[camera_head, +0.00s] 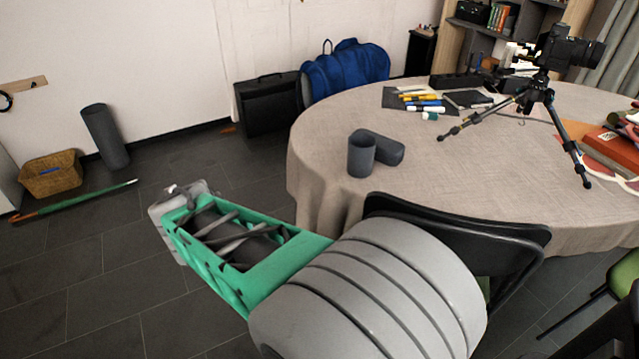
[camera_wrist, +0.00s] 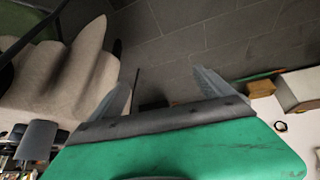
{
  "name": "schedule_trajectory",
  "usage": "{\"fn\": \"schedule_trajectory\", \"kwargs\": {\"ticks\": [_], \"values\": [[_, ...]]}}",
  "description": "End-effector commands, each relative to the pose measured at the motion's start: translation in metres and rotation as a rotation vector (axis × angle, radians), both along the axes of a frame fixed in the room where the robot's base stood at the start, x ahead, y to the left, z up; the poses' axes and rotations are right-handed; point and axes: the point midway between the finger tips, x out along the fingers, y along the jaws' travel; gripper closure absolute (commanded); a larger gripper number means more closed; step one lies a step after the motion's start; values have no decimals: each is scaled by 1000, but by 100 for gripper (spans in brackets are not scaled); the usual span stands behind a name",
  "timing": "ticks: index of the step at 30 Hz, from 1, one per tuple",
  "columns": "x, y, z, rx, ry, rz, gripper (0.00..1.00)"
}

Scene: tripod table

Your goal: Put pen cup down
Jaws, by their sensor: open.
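The pen cup (camera_head: 361,157) is a dark grey cylinder standing upright near the left edge of the round table (camera_head: 440,170). A grey rounded case (camera_head: 383,147) lies right behind it; I cannot tell if they touch. A grey cylinder (camera_wrist: 37,141) at the left of the wrist view looks like the same cup. My gripper (camera_wrist: 162,92) is open, with its two grey fingers apart and nothing between them. In the head view my green and grey arm end reaches left over the floor, away from the table and cup; its fingertips are hard to make out there.
Pens and markers (camera_head: 420,100) lie on a dark mat farther back. A camera tripod (camera_head: 540,95) stands on the table's right. A black chair (camera_head: 460,235) is at the near edge. A basket (camera_head: 52,175), pole (camera_head: 75,200) and dark tube (camera_head: 105,137) are by the wall.

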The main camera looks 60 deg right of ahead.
Motion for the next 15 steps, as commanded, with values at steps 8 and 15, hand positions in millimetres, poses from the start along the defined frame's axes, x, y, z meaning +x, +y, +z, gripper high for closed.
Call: {"fn": "schedule_trajectory", "kwargs": {"ticks": [8, 15], "values": [[-84, -308, 46, -713, -418, -803, 9], [-124, -353, 85, -961, -505, -861, 9]]}}
